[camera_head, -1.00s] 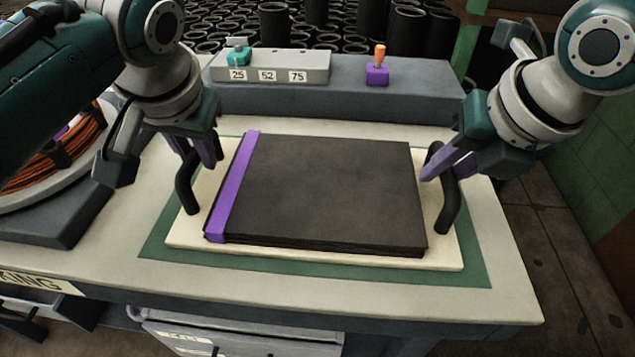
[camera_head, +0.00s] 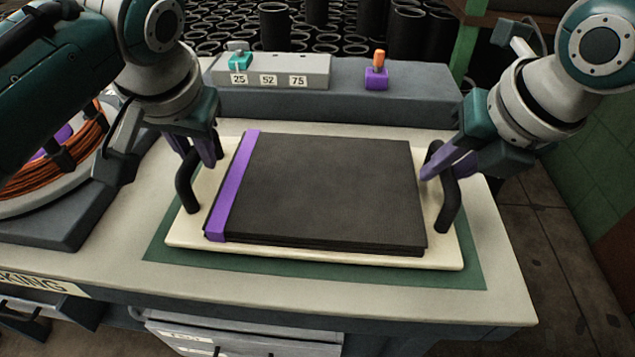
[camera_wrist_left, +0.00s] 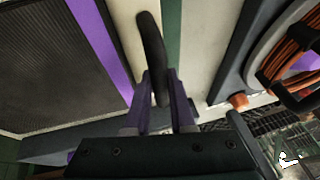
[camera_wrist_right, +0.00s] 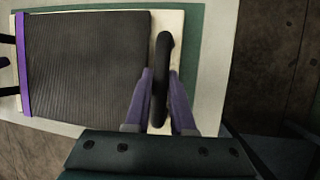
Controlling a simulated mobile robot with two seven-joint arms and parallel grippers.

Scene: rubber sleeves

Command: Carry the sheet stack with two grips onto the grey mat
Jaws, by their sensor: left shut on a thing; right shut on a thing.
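The sheet stack (camera_head: 325,190) is dark and flat with a purple band (camera_head: 235,185) along its left side. It lies on a cream board (camera_head: 300,254) with a black handle at each end, over a green mat (camera_head: 400,279). My left gripper (camera_head: 208,160) is shut on the left handle (camera_head: 185,185); the left wrist view shows its fingers around that handle (camera_wrist_left: 152,45). My right gripper (camera_head: 430,175) is shut on the right handle (camera_head: 450,205), which also shows in the right wrist view (camera_wrist_right: 162,75). The board looks level. I cannot make out a separate grey mat.
A grey ledge (camera_head: 340,103) behind the board carries a numbered box (camera_head: 270,70) and a purple block with an orange knob (camera_head: 377,75). A coil of orange cable (camera_head: 75,160) stands at left. Floor (camera_head: 545,225) shows at right.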

